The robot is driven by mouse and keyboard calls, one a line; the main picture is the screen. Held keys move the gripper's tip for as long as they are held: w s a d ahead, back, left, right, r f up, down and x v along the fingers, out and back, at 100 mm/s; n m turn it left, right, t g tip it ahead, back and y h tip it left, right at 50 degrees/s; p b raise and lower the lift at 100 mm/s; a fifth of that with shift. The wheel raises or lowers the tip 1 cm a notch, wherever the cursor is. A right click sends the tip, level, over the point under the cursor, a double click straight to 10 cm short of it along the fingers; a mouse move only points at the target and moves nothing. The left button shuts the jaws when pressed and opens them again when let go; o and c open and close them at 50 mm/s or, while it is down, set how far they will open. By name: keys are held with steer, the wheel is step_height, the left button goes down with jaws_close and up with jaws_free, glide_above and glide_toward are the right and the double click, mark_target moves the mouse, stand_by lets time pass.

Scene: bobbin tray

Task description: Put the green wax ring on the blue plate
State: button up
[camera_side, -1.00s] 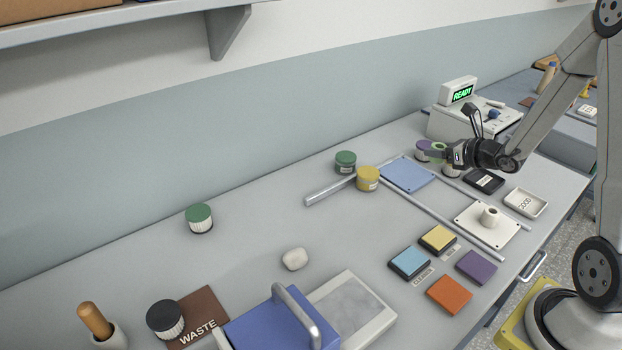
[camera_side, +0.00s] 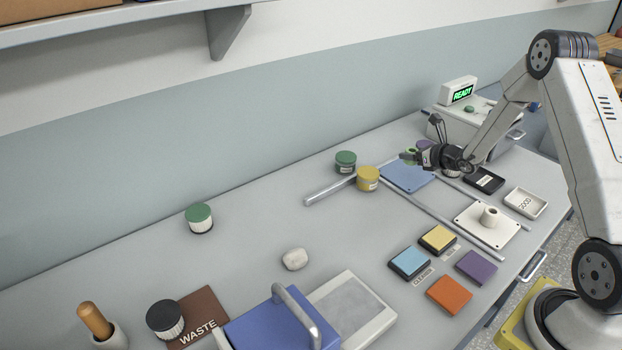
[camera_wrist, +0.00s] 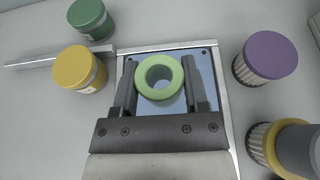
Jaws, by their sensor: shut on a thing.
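The green wax ring (camera_wrist: 160,77) is held between the two fingers of my gripper (camera_wrist: 160,88) in the wrist view. In the side view, my gripper (camera_side: 412,157) is over the right part of the blue plate (camera_side: 405,178), with a little of the green ring showing at its fingertips. The blue plate also shows behind the ring in the wrist view (camera_wrist: 204,62). The ring appears to be above the plate; the exact gap cannot be told.
A yellow-lidded jar (camera_side: 368,179) and a green-lidded jar (camera_side: 346,162) stand left of the plate. A purple-lidded jar (camera_wrist: 267,57) stands to its right in the wrist view. Metal rails (camera_side: 440,218) border the plate. A white plate with a post (camera_side: 487,222) lies in front.

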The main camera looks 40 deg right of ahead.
mark_target(406, 173)
steer(key=shift+w+d+f, duration=0.1)
steer(key=shift+w+f, duration=0.1)
steer(key=shift+w+d+f, duration=0.1)
steer(key=shift+w+f, duration=0.15)
steer(key=shift+f, duration=1.6)
steer(key=shift+f, duration=0.15)
steer(key=o, duration=1.2)
steer(key=shift+o, duration=0.2)
